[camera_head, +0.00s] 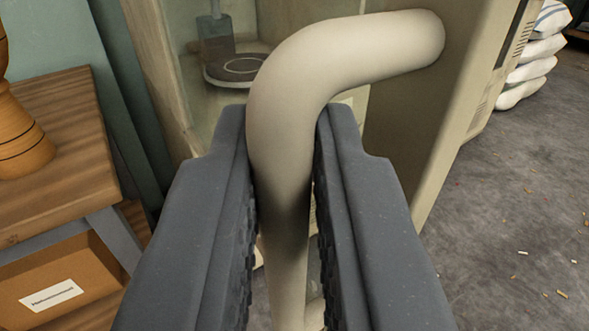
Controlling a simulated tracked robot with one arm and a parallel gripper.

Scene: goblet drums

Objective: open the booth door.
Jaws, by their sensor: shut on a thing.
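The booth door (402,130) is cream and fills the upper middle. Its thick cream handle (290,100) is a bent bar that comes out of the door at the upper right and curves down towards me. My gripper (283,135) has its two dark grey fingers on either side of the handle's straight part, shut on it. The lower end of the handle is partly hidden between the fingers. Through an opening left of the door I see the booth's inside, with a round dark plate (240,68) and a greenish box-like part above it.
A wooden table (60,150) with a turned orange-brown wooden object (22,130) stands close on the left. A labelled cardboard box (62,285) sits below it. White sacks (535,55) are stacked at the upper right. The grey floor (510,200) at right is open, with small scattered bits.

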